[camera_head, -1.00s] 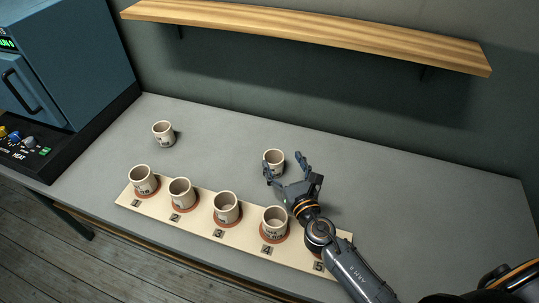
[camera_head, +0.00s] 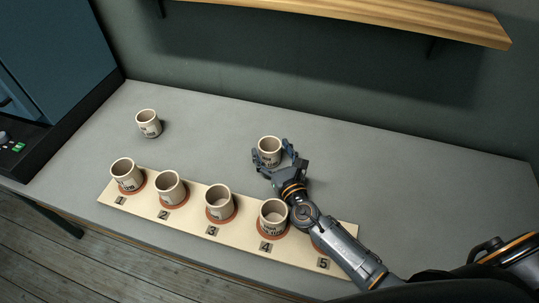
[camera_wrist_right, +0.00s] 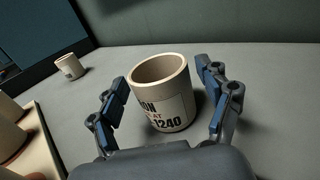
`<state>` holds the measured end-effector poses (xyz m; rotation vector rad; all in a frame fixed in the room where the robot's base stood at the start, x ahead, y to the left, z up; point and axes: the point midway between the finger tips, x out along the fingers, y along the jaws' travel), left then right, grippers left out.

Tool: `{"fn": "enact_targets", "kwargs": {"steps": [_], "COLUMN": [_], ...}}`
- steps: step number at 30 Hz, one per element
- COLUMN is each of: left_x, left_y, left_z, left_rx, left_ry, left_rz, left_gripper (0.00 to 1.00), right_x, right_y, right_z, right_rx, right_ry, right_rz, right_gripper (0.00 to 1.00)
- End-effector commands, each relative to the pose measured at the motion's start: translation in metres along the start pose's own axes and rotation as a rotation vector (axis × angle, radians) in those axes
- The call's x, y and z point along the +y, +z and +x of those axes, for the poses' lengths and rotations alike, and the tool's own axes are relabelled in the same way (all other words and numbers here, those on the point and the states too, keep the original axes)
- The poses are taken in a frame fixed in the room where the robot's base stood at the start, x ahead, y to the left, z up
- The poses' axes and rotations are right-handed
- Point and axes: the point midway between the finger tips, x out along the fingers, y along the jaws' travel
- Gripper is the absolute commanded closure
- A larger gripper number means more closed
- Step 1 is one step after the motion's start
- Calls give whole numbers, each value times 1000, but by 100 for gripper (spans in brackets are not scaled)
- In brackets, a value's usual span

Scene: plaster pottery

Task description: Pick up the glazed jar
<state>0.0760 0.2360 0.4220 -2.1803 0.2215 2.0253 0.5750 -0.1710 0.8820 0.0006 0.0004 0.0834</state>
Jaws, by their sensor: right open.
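A cream jar (camera_head: 269,151) with dark printed lettering stands upright on the grey table, behind the numbered board. My right gripper (camera_head: 273,160) is open, with its fingers on either side of this jar. In the right wrist view the jar (camera_wrist_right: 163,92) stands between the two open fingers (camera_wrist_right: 165,105), and part of its label reads "1240". A gap shows between the jar and the right finger; at the left finger I cannot tell if they touch. Another similar cup (camera_head: 148,123) stands alone at the back left. My left gripper is not in view.
A pale board (camera_head: 139,213) with numbered spots along the front holds several similar cups on reddish discs. Spot 5 is partly covered by my right arm. A blue kiln-like box (camera_head: 60,50) stands at the left. A wooden shelf (camera_head: 380,20) hangs on the wall. The table's right side is clear.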

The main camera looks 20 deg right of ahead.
Motion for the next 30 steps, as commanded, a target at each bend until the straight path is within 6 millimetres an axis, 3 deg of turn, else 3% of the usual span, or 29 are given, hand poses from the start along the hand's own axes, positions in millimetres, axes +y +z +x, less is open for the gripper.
{"fn": "enact_targets", "kwargs": {"steps": [6,12,20,29,30], "left_x": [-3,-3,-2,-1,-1], "left_y": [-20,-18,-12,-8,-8], "left_z": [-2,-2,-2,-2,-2], "left_rx": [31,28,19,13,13], "left_ry": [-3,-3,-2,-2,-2], "left_rz": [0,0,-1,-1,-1], "left_gripper": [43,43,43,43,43], "right_x": [0,0,1,0,0], "right_y": [2,0,0,0,0], "right_z": [24,48,52,52,52], "right_rx": [-1,1,1,1,1], "right_ry": [0,0,1,1,1], "right_rz": [-1,1,0,0,0], "right_gripper": [22,22,22,79,81]}}
